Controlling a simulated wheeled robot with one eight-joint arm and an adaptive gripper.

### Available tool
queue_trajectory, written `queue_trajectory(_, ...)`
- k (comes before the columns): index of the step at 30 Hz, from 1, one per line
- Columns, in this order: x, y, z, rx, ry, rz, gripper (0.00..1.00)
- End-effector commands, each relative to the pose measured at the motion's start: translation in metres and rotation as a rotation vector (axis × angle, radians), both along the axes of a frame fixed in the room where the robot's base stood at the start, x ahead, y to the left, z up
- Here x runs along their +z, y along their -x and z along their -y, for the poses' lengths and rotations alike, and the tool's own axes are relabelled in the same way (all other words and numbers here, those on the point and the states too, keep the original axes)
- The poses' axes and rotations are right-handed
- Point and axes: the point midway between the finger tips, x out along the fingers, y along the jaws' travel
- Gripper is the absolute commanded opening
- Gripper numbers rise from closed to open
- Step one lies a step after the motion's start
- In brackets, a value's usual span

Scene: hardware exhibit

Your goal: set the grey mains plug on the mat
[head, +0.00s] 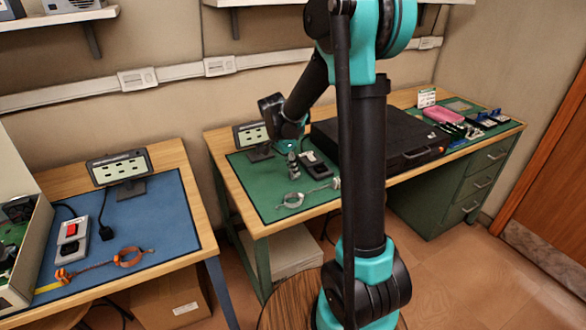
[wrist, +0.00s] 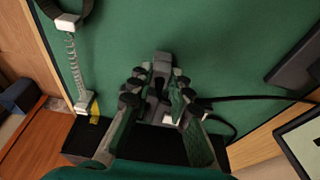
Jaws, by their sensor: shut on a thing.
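My gripper (wrist: 156,92) is shut on the grey mains plug (wrist: 161,66), which sticks out beyond the fingertips in the wrist view. The green mat (wrist: 215,45) spreads beneath it. I cannot tell whether the plug touches the mat or is held just above it. In the head view my gripper (head: 292,164) points down over the green mat (head: 264,168) on the right bench; the plug is too small and covered to make out there. A blue mat (head: 170,215) lies on the left bench.
A small screen (head: 252,134) stands behind my gripper. A dark block (head: 317,164) and a wrist strap (head: 291,201) with a coiled cord lie close by. A large black case (head: 375,135) fills the bench to the right.

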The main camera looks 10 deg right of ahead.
Motion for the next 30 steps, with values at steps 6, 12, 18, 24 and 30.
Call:
queue_trajectory(6,-0.0026,-0.0001,0.0,0.0,0.0,0.0,0.02)
queue_trajectory(12,-0.0056,-0.0001,0.0,0.0,0.0,0.0,0.02)
queue_trajectory(18,-0.005,0.0,0.0,0.0,0.0,0.0,0.39)
queue_trajectory(24,-0.0049,-0.0001,0.0,0.0,0.0,0.0,0.39)
queue_trajectory(30,0.0041,0.0008,-0.0017,0.001,0.0,0.0,0.39)
